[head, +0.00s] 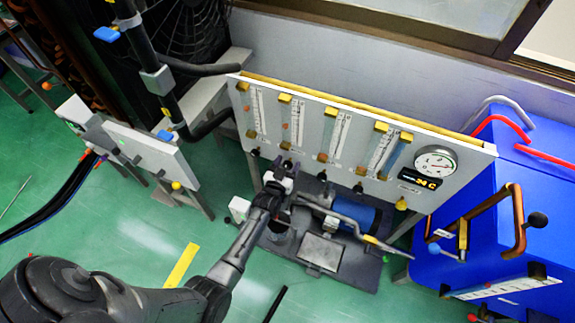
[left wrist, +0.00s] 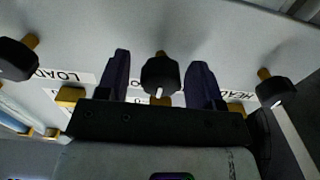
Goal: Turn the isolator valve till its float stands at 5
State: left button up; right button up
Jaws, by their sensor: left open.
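A grey panel (head: 236,88) carries several flow tubes with scales and orange floats, and a row of black valve knobs below. My left gripper (head: 288,166) is at the panel's lower edge, near the second tube from the left (head: 293,122). In the left wrist view my open left gripper (left wrist: 160,65) has a finger on each side of a black knob (left wrist: 160,76) on a brass stem; I cannot tell whether they touch it. Its label is hidden, so I cannot confirm it is the isolator valve. The float readings are too small to read. My right gripper is out of view.
Neighbouring black knobs stand to the left (left wrist: 16,60) by a LOAD label and to the right (left wrist: 276,90). A round dial gauge (head: 435,161) sits at the panel's right end. A blue machine (head: 540,190) stands at right. Pipework and a motor (head: 350,212) lie below the panel.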

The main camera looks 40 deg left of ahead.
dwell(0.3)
pick_arm(q)
jog(key=c, duration=0.9)
jog(key=shift+n+p, duration=0.4)
jog(key=shift+p, duration=0.05)
jog(key=shift+c, duration=0.2)
jog(key=o, duration=0.9)
jog(key=shift+o, duration=0.2)
